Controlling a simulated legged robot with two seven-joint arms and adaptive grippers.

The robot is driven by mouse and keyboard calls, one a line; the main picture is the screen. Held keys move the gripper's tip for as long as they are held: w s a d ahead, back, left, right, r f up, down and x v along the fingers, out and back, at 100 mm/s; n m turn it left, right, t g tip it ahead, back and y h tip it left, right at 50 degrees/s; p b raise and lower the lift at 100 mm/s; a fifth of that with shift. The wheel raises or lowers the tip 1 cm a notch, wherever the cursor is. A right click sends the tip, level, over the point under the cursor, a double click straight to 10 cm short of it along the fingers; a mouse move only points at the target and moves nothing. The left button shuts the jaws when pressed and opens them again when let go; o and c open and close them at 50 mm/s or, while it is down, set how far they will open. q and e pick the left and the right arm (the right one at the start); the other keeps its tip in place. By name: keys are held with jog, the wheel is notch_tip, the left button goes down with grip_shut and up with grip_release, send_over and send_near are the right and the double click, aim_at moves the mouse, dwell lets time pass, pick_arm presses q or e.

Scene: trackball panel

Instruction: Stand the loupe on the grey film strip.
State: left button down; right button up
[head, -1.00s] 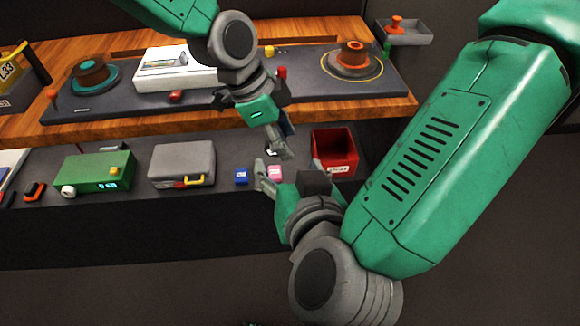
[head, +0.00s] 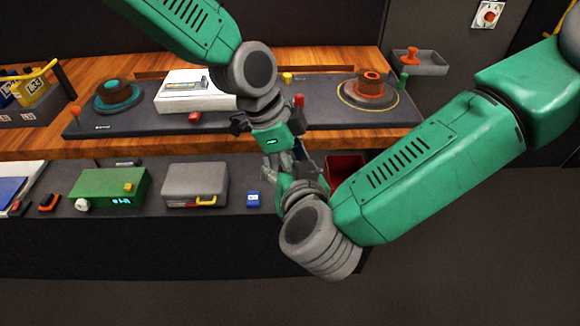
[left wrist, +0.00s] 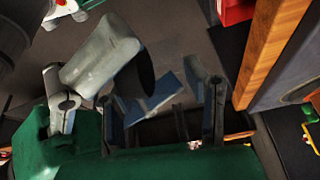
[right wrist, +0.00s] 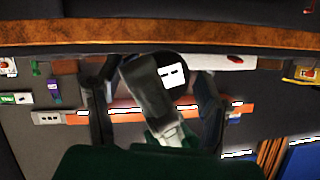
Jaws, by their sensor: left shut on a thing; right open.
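What looks like the loupe, a grey tapered barrel with a dark round end (left wrist: 100,55), shows in the left wrist view at my left gripper (head: 276,158), which is shut on it. In the right wrist view the loupe (right wrist: 145,85) lies between the spread fingers of my right gripper (head: 292,180). The right gripper is open; I cannot tell whether its fingers touch the loupe. In the head view both grippers overlap and hide the loupe. A greyish strip (head: 183,86), perhaps the film strip, lies on the white box (head: 172,103) at the back, left of both grippers.
A brown knob on a teal ring (head: 113,95) and an orange-brown knob (head: 369,87) flank the white box. In front are a green box (head: 105,188), a grey case (head: 193,182) and a blue block (head: 253,199). A red bin (head: 345,168) is partly hidden.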

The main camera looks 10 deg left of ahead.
jog(key=c, duration=1.3)
pick_arm(q)
jog(key=c, duration=0.8)
grip_release()
